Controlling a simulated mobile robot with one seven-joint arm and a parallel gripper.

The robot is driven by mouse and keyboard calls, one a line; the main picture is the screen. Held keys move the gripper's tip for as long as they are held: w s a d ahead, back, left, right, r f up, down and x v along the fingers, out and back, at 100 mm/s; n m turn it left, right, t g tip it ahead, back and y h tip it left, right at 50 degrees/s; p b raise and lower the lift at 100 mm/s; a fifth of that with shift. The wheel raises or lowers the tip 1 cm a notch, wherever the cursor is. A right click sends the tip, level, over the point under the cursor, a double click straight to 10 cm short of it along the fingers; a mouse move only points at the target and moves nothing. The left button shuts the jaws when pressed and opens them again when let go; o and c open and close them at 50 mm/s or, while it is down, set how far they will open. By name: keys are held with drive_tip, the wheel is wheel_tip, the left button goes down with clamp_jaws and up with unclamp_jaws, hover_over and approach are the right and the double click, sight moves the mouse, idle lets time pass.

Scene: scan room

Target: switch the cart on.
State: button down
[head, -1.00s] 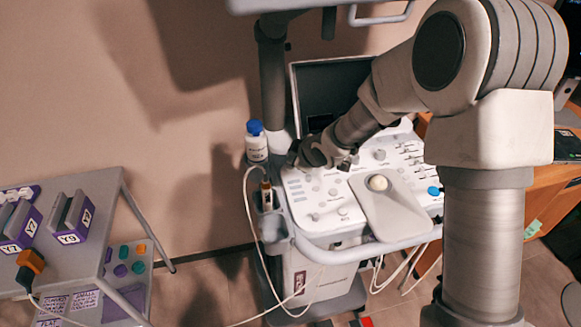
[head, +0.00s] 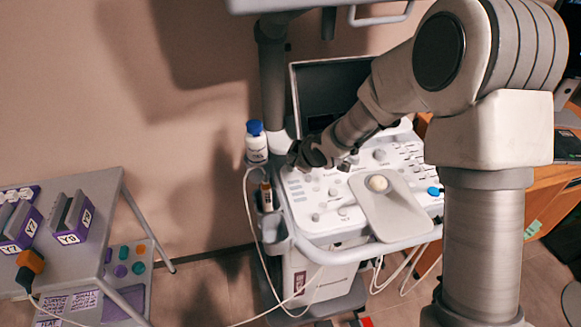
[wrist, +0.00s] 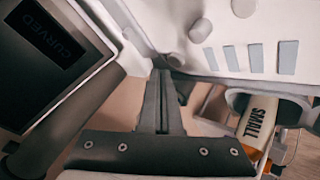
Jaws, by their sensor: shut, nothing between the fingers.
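The cart (head: 330,228) is a white ultrasound-type console with a sloped control panel (head: 325,205) of knobs, keys and a trackball. My gripper (head: 297,158) is over the panel's back left corner, below the screen (head: 335,85). In the wrist view, my gripper's fingers (wrist: 161,73) are together with nothing between them. Their tips are close to the panel's edge; I cannot tell whether they touch it. A small round knob (wrist: 175,60) is just right of the tips, and a larger knob (wrist: 200,31) is beyond it. I cannot tell which control is the power switch.
A blue-capped bottle (head: 256,142) stands at the cart's left side. A grey table (head: 103,205) with purple-labelled holders is at left. Cables hang around the cart.

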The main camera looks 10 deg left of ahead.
drive_tip(key=shift+f, duration=0.1)
idle(0.4)
drive_tip(key=shift+f+b, duration=0.3)
drive_tip(key=shift+b, duration=0.2)
drive_tip(key=shift+f+b, duration=0.45)
idle(0.4)
idle(0.3)
drive_tip(key=shift+r+p, duration=0.65)
drive_tip(key=shift+r, duration=0.2)
drive_tip(key=shift+r, duration=0.1)
wheel_tip(320, 180, up, 5)
drive_tip(key=p, duration=0.4)
idle(0.5)
